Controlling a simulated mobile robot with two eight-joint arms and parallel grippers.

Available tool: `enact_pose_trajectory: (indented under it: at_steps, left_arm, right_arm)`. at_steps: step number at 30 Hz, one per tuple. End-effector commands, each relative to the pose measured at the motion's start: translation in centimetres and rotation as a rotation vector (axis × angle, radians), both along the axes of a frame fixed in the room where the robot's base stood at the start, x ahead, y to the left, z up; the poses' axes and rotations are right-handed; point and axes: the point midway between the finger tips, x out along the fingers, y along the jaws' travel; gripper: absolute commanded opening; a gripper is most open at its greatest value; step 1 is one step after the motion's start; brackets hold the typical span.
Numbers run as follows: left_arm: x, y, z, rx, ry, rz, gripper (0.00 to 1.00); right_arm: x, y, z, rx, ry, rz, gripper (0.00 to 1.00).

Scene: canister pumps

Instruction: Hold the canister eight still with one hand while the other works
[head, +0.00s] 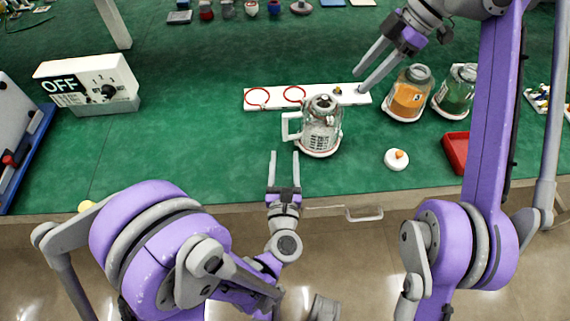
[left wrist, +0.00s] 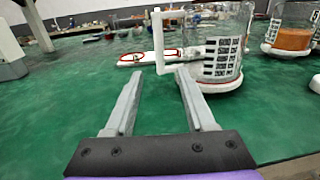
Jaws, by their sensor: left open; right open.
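A clear canister (head: 321,130) with a white handle (head: 291,126) on its left and a printed scale stands on a white base near the table's front. It shows large in the left wrist view (left wrist: 222,40), its handle just beyond my fingers. My left gripper (head: 284,158) is open and empty, in front and to the left of it, apart from the handle. My right gripper (head: 360,82) is open above the right end of a white strip, behind and right of the canister. I cannot read which one is eight.
The white strip (head: 273,101) with red rings lies behind the clear canister. A white cap with an orange knob (head: 397,159) and a red tray (head: 456,152) are to the right. An OFF switch box (head: 95,82) stands left. The green table between is clear.

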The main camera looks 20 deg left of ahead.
Motion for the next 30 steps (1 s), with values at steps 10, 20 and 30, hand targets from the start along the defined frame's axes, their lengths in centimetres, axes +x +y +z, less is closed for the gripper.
enact_pose_trajectory:
  at_steps: [10,20,30]
  left_arm:
    - [6.1,1.5,0.0,0.005,0.001,0.001,0.55]
    - [8.8,2.1,0.0,0.005,0.001,-0.001,0.55]
    - [8.9,2.1,0.0,0.005,0.001,-0.002,0.4]
  right_arm:
    - [0.0,0.0,0.0,0.0,0.0,0.0,0.5]
    - [0.0,0.0,0.0,0.0,0.0,0.0,0.5]
    - [0.0,0.0,0.0,0.0,0.0,0.0,0.5]
